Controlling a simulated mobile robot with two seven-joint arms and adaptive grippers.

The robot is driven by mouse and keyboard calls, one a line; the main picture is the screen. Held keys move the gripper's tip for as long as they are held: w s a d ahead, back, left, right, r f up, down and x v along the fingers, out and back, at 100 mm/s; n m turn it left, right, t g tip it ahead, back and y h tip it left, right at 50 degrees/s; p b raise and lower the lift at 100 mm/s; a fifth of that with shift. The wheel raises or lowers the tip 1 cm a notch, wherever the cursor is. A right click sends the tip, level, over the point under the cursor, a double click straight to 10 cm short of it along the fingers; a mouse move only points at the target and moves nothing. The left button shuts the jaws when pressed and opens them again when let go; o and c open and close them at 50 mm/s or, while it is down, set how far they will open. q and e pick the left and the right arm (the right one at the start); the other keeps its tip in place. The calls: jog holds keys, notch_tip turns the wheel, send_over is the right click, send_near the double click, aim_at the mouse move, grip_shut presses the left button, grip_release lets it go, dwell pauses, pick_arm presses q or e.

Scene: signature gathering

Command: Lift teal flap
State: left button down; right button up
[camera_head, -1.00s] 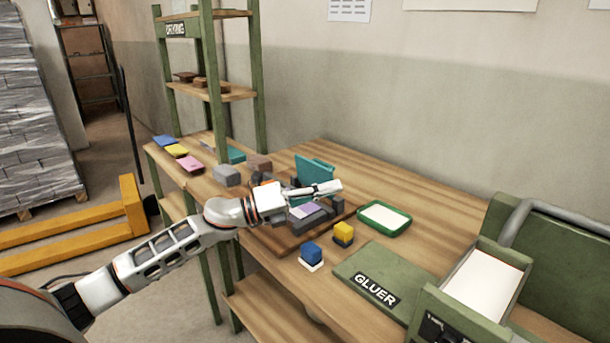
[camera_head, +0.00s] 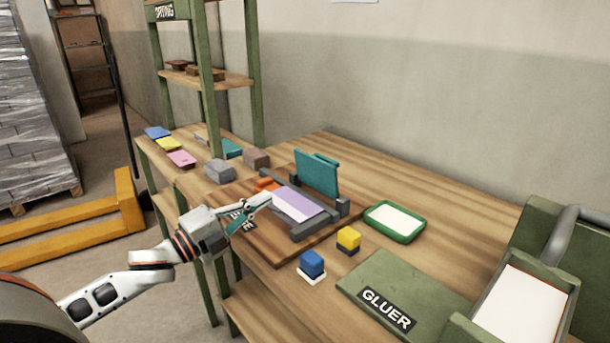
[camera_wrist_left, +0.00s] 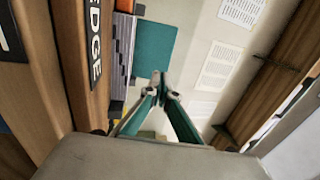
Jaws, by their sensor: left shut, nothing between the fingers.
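The teal flap (camera_head: 317,174) stands raised, near upright, at the back of a grey jig on the worktable. It also shows in the left wrist view (camera_wrist_left: 155,47), beyond the fingertips. A purple and white sheet stack (camera_head: 297,205) lies in the jig in front of the flap. My left gripper (camera_head: 268,202) is shut and empty, in front and to the left of the flap and apart from it. Its fingertips meet in the left wrist view (camera_wrist_left: 160,82). My right gripper is not in view.
Blue (camera_head: 312,262) and yellow (camera_head: 348,238) blocks stand in front of the jig. A green-rimmed tray (camera_head: 394,221) is to its right, with the green gluer (camera_head: 385,287) nearer the front. Grey (camera_head: 220,171) and brown (camera_head: 256,158) blocks lie to the left.

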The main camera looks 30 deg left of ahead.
aim_at(314, 167)
pick_arm(q)
jog(key=x, duration=1.3)
jog(key=shift+w+d+b, duration=0.1)
jog(key=shift+w+b, duration=0.05)
jog(key=shift+b, duration=0.25)
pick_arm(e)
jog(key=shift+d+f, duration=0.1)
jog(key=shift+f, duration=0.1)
